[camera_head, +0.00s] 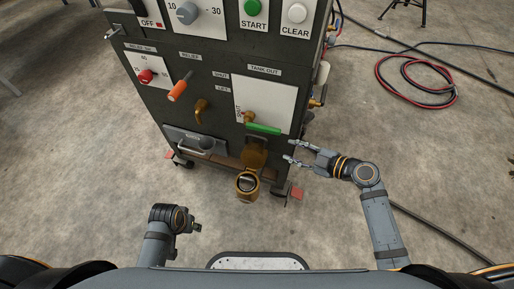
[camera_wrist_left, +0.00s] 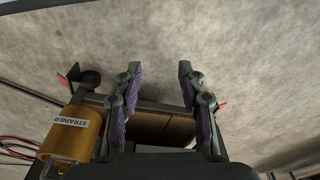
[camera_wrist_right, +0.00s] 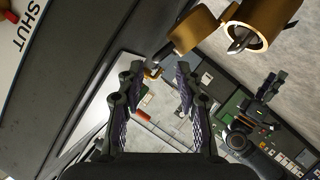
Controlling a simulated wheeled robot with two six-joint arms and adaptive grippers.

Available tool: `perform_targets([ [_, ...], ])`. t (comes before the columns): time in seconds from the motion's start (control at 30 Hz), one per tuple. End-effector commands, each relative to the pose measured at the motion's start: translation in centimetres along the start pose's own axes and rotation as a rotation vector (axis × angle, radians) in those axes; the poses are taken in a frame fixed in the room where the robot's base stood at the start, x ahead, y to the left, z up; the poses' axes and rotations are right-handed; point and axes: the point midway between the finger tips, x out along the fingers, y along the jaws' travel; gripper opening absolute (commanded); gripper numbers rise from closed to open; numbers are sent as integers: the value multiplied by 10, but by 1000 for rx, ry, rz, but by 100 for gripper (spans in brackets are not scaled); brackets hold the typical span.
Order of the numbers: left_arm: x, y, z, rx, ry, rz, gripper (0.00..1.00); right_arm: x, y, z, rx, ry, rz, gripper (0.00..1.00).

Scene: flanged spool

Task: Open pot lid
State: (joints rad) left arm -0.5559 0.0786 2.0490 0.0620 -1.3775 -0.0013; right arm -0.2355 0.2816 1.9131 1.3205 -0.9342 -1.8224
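The brass strainer pot (camera_head: 247,195) sticks out low from the front of the dark cabinet. Its round mouth shows, with a pale piece and dark space inside. The brass lid (camera_head: 254,153) appears swung up behind the mouth, against the cabinet. In the right wrist view, the pot (camera_wrist_right: 258,22) and a second brass part, likely the lid (camera_wrist_right: 194,29), are beyond the fingertips. My right gripper (camera_head: 289,151) is open and empty, right of the lid and apart from it. My left gripper (camera_wrist_left: 157,78) is open and empty; the pot (camera_wrist_left: 75,138) with its STRAINER label is left of it.
Above the pot are a green handle (camera_head: 263,128), a brass handle (camera_head: 201,111) and an orange handle (camera_head: 180,86). A drawer with a pale handle (camera_head: 194,146) is left of the pot. Cables (camera_head: 415,85) lie on the floor at right. The floor before the cabinet is clear.

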Motion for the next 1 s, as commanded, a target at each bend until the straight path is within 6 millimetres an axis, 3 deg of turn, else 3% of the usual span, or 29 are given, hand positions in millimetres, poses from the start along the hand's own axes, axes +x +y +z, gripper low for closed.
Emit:
perform_targets([
  [0.1, -6, 2, 0, 3, 1, 4, 40, -1, 3, -22, -89, 68, 1, 36],
  [0.27, -10, 2, -1, 3, 0, 4, 40, 1, 5, -26, -95, 74, 4, 36],
  [0.37, -11, 2, -1, 3, 1, 4, 40, 13, 6, -27, -92, 75, 8, 36],
  [0.7, -17, 4, -1, 5, -1, 7, 40, 82, 6, -31, -90, 74, 6, 36],
  [1.0, -24, 5, 0, 7, -3, 9, 40, 103, 5, -32, -92, 69, 3, 36],
])
